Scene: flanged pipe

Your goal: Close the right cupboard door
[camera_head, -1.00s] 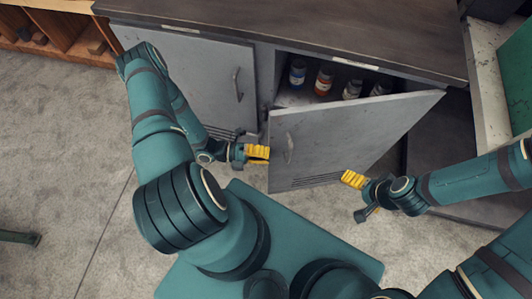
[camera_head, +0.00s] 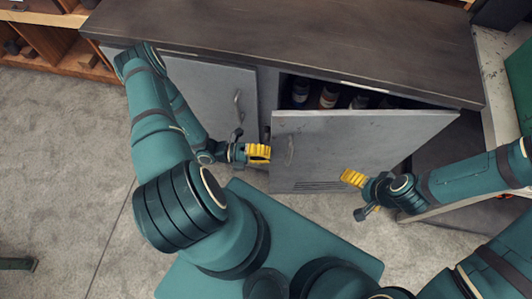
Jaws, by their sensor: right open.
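The right cupboard door (camera_head: 350,145) is a grey panel with a curved handle (camera_head: 290,151) near its left edge. It stands part open, and the dark inside of the cupboard shows above it. My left gripper (camera_head: 260,153) has yellow fingers and is close to the door's left edge, by the handle; I cannot tell whether it touches or whether its fingers are open. My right gripper (camera_head: 352,178) is open and empty, in front of the door's lower part; I cannot tell if it touches. The left cupboard door (camera_head: 212,95) is shut.
Several bottles (camera_head: 328,96) stand inside the cupboard behind the open door. The dark cupboard top (camera_head: 300,40) spans the back. Wooden shelving (camera_head: 55,45) is at the far left. The grey floor (camera_head: 60,170) at the left is mostly clear.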

